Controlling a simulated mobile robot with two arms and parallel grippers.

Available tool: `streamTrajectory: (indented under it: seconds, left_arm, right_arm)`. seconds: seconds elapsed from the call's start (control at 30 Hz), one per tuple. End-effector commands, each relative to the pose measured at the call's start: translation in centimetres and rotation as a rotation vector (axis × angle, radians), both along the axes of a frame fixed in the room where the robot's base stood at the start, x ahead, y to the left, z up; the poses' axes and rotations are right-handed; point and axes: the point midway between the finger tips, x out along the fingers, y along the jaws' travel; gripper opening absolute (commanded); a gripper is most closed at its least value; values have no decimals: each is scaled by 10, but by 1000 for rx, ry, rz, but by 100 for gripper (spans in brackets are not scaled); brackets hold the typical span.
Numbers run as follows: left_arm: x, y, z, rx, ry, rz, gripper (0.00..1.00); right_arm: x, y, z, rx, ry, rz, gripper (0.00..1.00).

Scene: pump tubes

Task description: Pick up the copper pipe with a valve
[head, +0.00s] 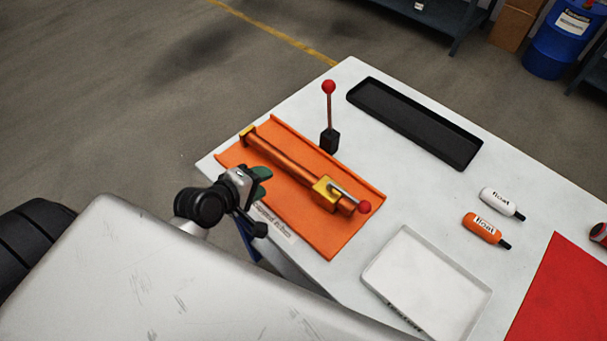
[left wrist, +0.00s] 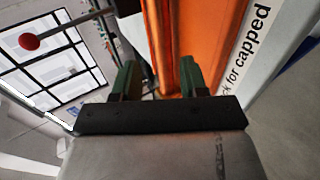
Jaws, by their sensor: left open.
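The copper pipe with a valve (head: 290,161) lies lengthwise in an orange tray (head: 342,237). It has a brass end at the far left and a brass valve body (head: 327,190) with a red-knobbed lever near its right end. My left gripper (head: 262,193) is open, with green finger pads, beside the tray's near left edge and apart from the pipe in the head view. In the left wrist view the open fingers (left wrist: 160,77) point toward the tray, with the copper pipe (left wrist: 160,35) ahead between them. My right gripper is not in view.
A red-knobbed upright lever (head: 329,115) stands behind the tray. Bare table lies right of the orange tray.

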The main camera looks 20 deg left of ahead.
Motion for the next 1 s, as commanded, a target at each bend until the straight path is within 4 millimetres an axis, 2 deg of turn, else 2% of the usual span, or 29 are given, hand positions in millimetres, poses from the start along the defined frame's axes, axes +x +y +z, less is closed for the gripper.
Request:
streamTrajectory:
  seconds: [0.3,0.53,0.8,1.0]
  left_arm:
    - [39,-10,-21,-21,-6,15,43]
    - [53,-16,-30,-19,-3,14,43]
    - [82,-28,-50,-19,-4,13,43]
    - [88,-30,-55,-18,-4,13,43]
  right_arm:
    - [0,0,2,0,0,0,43]
    - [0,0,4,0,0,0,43]
    - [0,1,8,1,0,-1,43]
    - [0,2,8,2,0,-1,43]
